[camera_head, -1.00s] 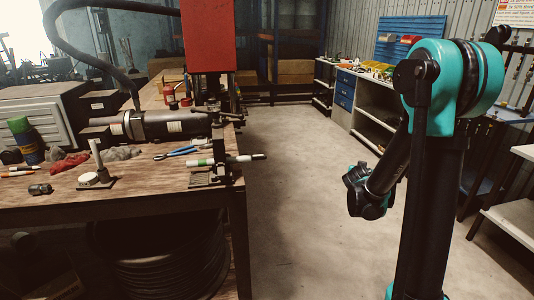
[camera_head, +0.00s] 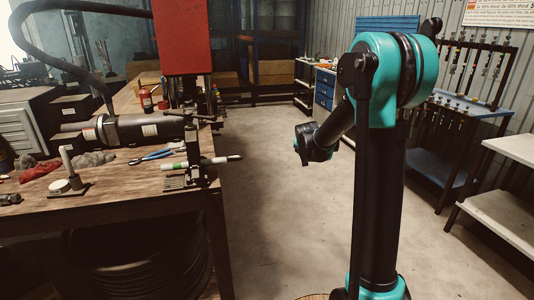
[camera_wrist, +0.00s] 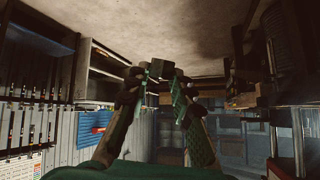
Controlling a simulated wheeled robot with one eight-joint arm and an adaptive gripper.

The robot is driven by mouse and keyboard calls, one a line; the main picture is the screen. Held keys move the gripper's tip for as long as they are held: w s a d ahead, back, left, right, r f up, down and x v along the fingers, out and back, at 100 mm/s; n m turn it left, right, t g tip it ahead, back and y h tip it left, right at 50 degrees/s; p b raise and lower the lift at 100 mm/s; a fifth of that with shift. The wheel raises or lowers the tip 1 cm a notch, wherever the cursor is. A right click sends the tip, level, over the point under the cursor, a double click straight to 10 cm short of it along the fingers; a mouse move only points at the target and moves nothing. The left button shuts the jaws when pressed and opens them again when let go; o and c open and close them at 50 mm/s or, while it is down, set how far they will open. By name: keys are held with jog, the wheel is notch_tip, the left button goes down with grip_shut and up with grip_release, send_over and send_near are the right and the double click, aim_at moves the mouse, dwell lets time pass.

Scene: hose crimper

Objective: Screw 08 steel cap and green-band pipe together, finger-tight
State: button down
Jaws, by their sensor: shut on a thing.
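The green-band pipe (camera_head: 205,163) lies level across a small stand at the table's front right corner. It is pale with a green band, and its dark right end sticks out past the table edge. My gripper (camera_head: 304,143) is in the air over the aisle, to the right of the pipe and apart from it. In the wrist view my gripper (camera_wrist: 160,75) has its two fingers closed on a small dark part (camera_wrist: 160,69). The part is too dark and too covered by the fingers to tell whether it is the 08 steel cap.
The wooden table (camera_head: 130,195) carries a grey cylindrical tool (camera_head: 145,129), blue-handled pliers (camera_head: 157,156), a white-post stand (camera_head: 68,172) and a small dark metal fitting (camera_head: 10,199). A red press (camera_head: 182,38) stands behind the pipe. A hose rack (camera_head: 465,110) is at right. The aisle floor is clear.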

jog(key=s+a+r+m+g+y, duration=0.3)
jog(key=s+a+m, duration=0.2)
jog(key=s+a, duration=0.2)
jog(key=s+a+r+m+g+y, duration=0.3)
jog(key=s+a+m, duration=0.2)
jog(key=s+a, duration=0.2)
jog(key=shift+s+a+r+m, duration=0.15)
jog(key=shift+a+r+m, duration=0.2)
jog(key=shift+a, duration=0.15)
jog(key=shift+d+r, duration=0.1)
jog(key=shift+s+a, duration=0.25)
jog(key=shift+a, duration=0.65)
jog(key=shift+s+a, duration=0.3)
jog(key=shift+a, duration=0.65)
jog(key=shift+s+a, duration=0.25)
jog(key=shift+a, duration=0.65)
jog(key=shift+s+a, duration=0.2)
jog(key=shift+a, duration=0.5)
jog(key=c, duration=1.2)
grip_release()
jog(key=shift+r, duration=0.1)
